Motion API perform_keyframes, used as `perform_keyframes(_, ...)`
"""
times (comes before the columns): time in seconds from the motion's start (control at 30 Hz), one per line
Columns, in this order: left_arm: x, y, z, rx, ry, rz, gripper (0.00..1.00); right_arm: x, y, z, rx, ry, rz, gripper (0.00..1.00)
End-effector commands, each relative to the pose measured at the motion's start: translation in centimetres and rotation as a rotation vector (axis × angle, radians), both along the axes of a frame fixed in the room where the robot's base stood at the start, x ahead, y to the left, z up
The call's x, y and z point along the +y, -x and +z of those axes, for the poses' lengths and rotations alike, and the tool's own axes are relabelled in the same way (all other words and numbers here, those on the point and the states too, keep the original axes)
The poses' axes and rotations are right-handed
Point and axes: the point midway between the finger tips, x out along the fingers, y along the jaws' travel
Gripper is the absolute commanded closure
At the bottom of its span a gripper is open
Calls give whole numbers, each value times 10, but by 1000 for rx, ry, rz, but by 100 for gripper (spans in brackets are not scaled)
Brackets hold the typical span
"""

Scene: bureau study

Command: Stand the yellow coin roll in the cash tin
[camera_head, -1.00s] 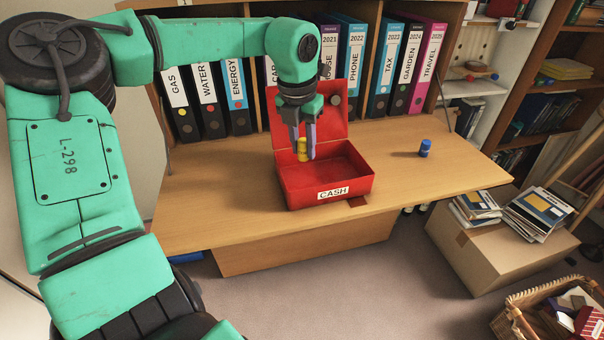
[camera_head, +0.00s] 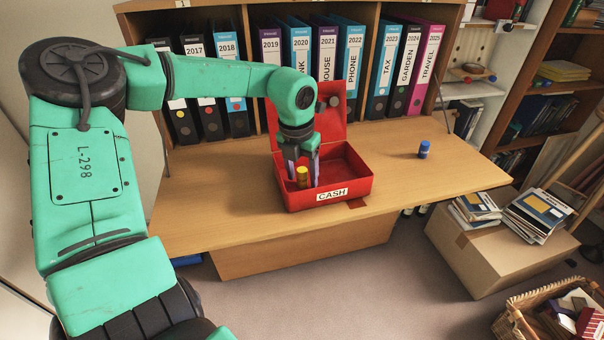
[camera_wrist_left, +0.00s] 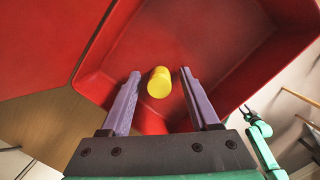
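The yellow coin roll (camera_head: 302,176) stands about upright inside the red cash tin (camera_head: 332,195), in its left part. In the left wrist view the roll (camera_wrist_left: 159,82) shows end-on over the red tin floor. My left gripper (camera_head: 302,172) reaches down into the tin with one finger on each side of the roll. In the left wrist view the fingers (camera_wrist_left: 160,84) are spread, with a gap on both sides of the roll.
The tin's lid (camera_head: 331,98) stands open at the back. Binders (camera_head: 398,70) line the shelf behind. The desk around the tin is mostly clear.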

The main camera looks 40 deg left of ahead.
Motion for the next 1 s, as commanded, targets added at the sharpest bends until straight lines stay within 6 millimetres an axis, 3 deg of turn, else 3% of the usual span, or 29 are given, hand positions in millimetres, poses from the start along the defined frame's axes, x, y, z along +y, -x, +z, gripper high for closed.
perform_keyframes(0.3,0,0,5,0,0,0,38,-1,8,3,6,0,2,50)
perform_keyframes(0.4,-1,2,25,-6,0,1,38,-2,18,1,22,3,3,50)
perform_keyframes(0.7,-3,14,104,-3,-2,1,38,-1,11,7,10,0,3,50)
perform_keyframes(0.83,-3,17,119,-1,0,0,38,0,10,8,9,0,2,50)
perform_keyframes(1.0,-4,18,122,1,0,-1,38,-1,10,8,9,0,2,50)
